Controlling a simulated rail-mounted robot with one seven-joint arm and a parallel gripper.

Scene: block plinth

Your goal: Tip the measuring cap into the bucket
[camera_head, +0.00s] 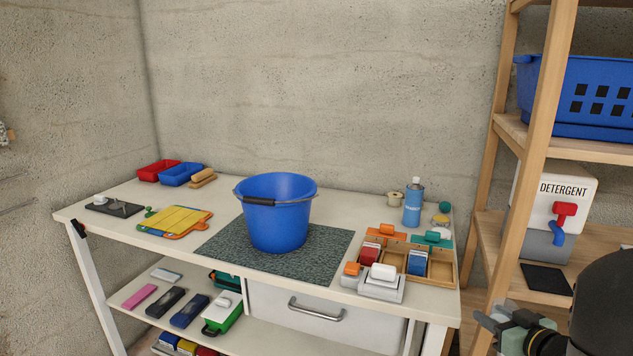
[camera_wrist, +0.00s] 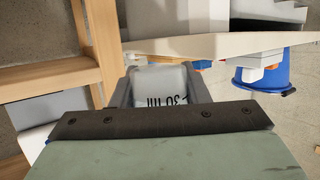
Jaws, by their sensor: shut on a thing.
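My gripper (camera_head: 497,318) is low at the right, in front of the wooden shelf and off the bench's right end. In the wrist view, it is shut on the measuring cap (camera_wrist: 162,80), a pale cup marked "30 ml" between the dark fingers. The cap's contents are not visible, and I cannot make the cap out clearly in the head view. The blue bucket (camera_head: 277,215) stands upright on a dark speckled mat (camera_head: 325,262) mid-bench, well left of my gripper. Part of the bucket also shows at the right of the wrist view (camera_wrist: 282,72).
A wooden box of blocks (camera_head: 441,268) and a blue spray can (camera_head: 413,205) stand at the bench's right end. The wooden shelf (camera_head: 535,150) holds a detergent container (camera_head: 540,205) and a blue basket (camera_head: 590,95). The air above the bucket is clear.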

